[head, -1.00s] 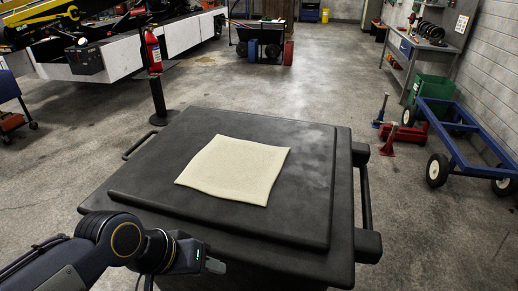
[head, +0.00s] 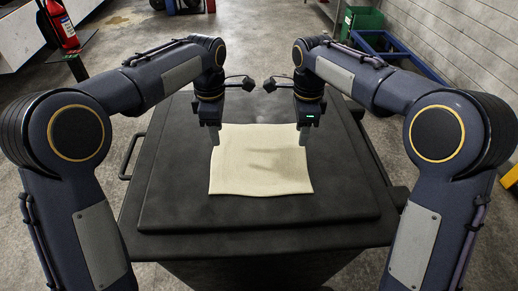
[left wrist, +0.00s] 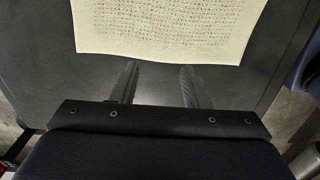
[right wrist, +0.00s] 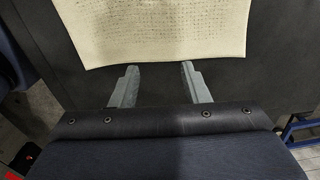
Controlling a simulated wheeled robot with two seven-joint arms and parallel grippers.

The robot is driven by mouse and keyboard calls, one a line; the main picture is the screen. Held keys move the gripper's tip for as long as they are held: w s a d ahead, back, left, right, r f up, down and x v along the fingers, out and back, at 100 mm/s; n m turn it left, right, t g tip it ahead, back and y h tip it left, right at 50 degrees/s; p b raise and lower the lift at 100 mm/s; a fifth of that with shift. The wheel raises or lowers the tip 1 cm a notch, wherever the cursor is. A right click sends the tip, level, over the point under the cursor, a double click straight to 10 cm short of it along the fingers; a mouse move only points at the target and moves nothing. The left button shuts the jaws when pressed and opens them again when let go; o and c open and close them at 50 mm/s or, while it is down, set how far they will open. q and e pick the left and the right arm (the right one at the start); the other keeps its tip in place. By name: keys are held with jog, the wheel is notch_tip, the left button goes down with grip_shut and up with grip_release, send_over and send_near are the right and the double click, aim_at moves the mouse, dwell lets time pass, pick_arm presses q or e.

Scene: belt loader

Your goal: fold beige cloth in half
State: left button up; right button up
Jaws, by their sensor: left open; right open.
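The beige cloth (head: 260,170) lies flat and unfolded on the dark cart top (head: 330,200). My left gripper (head: 214,138) is above the cloth's far left corner, pointing down. My right gripper (head: 304,138) is above its far right corner, pointing down. In the left wrist view the cloth (left wrist: 165,25) lies beyond the open, empty fingers (left wrist: 160,82). In the right wrist view the cloth (right wrist: 155,30) likewise lies beyond the open, empty fingers (right wrist: 158,82). Neither gripper holds the cloth.
The cart top has a raised panel with bare room around the cloth. A side handle (head: 130,157) sticks out at the left. A red fire extinguisher (head: 62,24) stands at the far left. A blue trolley (head: 390,50) and green bin (head: 362,18) are at the back right.

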aim_at(220, 156)
pick_arm(q)
notch_tip(220, 156, down, 6)
jog(key=shift+f, duration=0.25)
pick_arm(e)
notch_tip(220, 156, down, 6)
jog(key=shift+f, duration=0.25)
pick_arm(q)
jog(key=shift+f, duration=0.25)
pick_arm(e)
jog(key=shift+f, duration=0.25)
pick_arm(q)
jog(key=shift+r, duration=0.15)
jog(key=shift+c, duration=0.5)
pick_arm(e)
jog(key=shift+r, duration=0.15)
jog(key=shift+c, duration=0.5)
pick_arm(q)
jog(key=shift+s, duration=0.1)
grip_shut()
pick_arm(e)
jog(key=shift+s, duration=0.1)
grip_shut()
